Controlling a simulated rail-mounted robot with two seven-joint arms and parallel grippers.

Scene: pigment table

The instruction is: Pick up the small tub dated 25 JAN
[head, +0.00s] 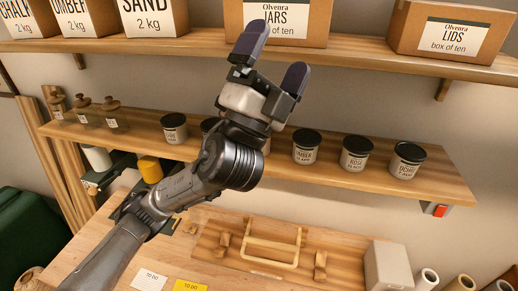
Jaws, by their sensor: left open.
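A row of small white tubs with black lids stands on the lower shelf (455,188). One tub (174,132) is left of my arm. Three stand to the right: an umber tub (306,150), a rose tub (355,157) and an ochre tub (406,164). My left gripper and wrist partly hide others in the middle. The date lines are too small to read, so I cannot tell which tub says 25 JAN. My left gripper (272,61) is open and empty, pointing up in front of the upper shelf's edge. My right gripper is not in view.
The upper shelf (350,55) carries sacks and the boxes of jars (312,22) and lids (448,37). Stoppered jars (113,117) stand at the lower shelf's left. On the table are a wooden frame (272,248), cards (189,286), a pale block (388,268) and paper rolls (427,279).

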